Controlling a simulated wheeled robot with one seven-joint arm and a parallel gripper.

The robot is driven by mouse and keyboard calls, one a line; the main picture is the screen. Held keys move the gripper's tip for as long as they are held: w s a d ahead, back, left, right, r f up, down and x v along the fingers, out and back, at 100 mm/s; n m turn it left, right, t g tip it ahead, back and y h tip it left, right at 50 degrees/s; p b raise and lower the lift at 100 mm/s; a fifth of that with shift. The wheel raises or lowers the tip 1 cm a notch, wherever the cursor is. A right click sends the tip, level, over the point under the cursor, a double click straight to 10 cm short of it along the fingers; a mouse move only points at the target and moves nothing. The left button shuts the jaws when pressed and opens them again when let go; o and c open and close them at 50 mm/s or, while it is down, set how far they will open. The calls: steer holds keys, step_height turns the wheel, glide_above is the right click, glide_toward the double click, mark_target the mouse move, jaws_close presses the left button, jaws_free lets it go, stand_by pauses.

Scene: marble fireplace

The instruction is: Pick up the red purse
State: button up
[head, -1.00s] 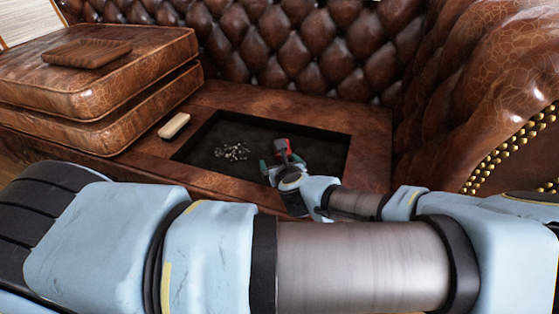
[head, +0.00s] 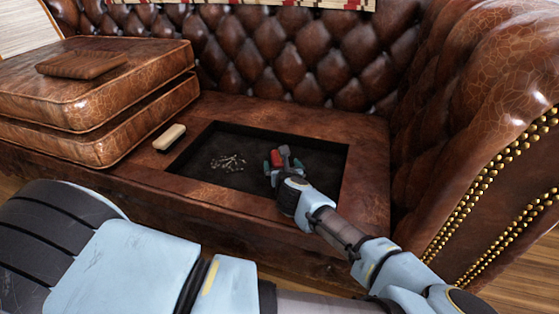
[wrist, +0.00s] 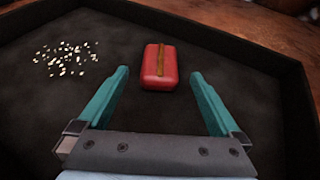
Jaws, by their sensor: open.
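The red purse (wrist: 152,70) is a small rounded red block with a brown strip along its top. In the wrist view it lies on the dark floor of the recess (wrist: 180,30), ahead of and between the lines of my two fingers. My gripper (wrist: 158,82) is open, with teal fingers spread wide and nothing between them but the purse's near end close by. In the head view my gripper (head: 278,163) reaches down into the recess, and the red purse (head: 277,156) shows partly behind it.
The recess has raised walls around it (head: 345,165). Small pale bits (head: 228,163) lie to the purse's left. A cream and brown brush-like block (head: 169,138) sits on the left rim. Stacked leather cushions (head: 120,95) stand left; the tufted sofa back and arm (head: 490,110) bound the rear and right.

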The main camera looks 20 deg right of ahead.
mark_target(281, 162)
steer(key=b+x, duration=0.1)
steer(key=x, duration=0.3)
steer(key=shift+f+b, duration=0.15)
steer(key=shift+b, duration=0.2)
steer(key=shift+c, duration=0.2)
steer(key=c, duration=1.4)
